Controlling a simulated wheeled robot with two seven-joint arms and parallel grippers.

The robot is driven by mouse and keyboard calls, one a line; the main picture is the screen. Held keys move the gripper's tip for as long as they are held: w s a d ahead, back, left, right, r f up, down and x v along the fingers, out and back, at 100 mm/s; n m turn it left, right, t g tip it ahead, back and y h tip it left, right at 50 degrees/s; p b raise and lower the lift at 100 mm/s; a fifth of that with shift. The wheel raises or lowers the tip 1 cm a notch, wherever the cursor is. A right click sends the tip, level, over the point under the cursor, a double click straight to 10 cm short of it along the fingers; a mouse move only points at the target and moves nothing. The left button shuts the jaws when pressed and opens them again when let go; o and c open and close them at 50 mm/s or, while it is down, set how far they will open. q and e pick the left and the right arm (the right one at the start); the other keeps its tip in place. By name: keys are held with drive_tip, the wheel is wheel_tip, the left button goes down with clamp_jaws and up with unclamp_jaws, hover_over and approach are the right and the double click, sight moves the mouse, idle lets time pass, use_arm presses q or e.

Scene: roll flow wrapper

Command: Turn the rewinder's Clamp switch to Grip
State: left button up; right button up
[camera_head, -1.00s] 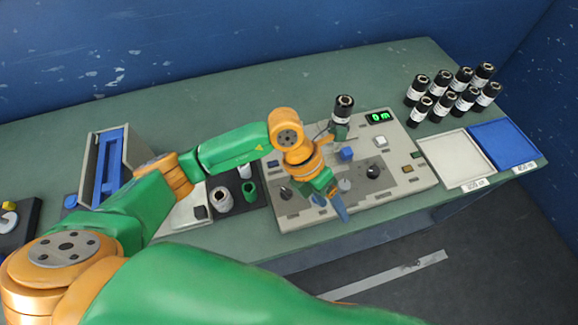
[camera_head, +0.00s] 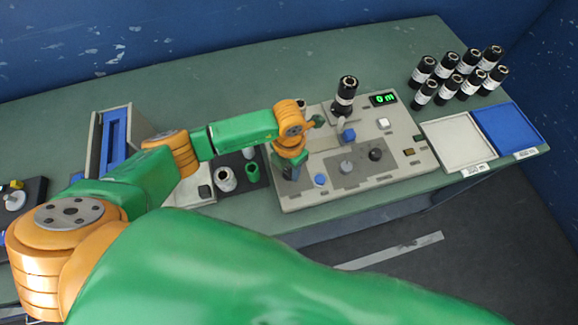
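The rewinder (camera_head: 400,168) is a pale grey panel on the green bench with a green "0 m" display, a black roll standing at its back, and several knobs. A black knob (camera_head: 376,154), a grey knob (camera_head: 346,167) and a blue button (camera_head: 320,180) show on its front. The labels are too small to read, so I cannot tell which is the Clamp switch. My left gripper (camera_head: 291,170) points down over the panel's front left and hides a dark knob seen there earlier. Its fingers are hidden or too small to judge. My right gripper is not in view.
Several black rolls (camera_head: 460,76) stand at the back right. A white tray (camera_head: 456,145) and a blue tray (camera_head: 506,130) lie right of the rewinder. A white spool (camera_head: 225,179) and a green spool (camera_head: 252,173) stand at its left, near a blue-lined holder (camera_head: 113,140).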

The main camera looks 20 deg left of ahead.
use_arm(q)
clamp_jaws()
drive_tip(key=m+b, duration=0.3)
drive_tip(key=shift+w+f, duration=0.1)
drive_tip(key=shift+f, duration=0.1)
drive_tip(key=m+b, duration=0.5)
drive_tip(key=shift+m+b, duration=0.3)
drive_tip(key=shift+b, duration=0.05)
drive_tip(key=shift+r+m+b, duration=0.2)
drive_tip(key=shift+m+b, duration=1.5)
drive_tip(key=shift+b, duration=0.1)
drive_tip(key=o, duration=0.6)
unclamp_jaws()
drive_tip(key=shift+d, duration=0.1)
drive_tip(key=shift+c, duration=0.2)
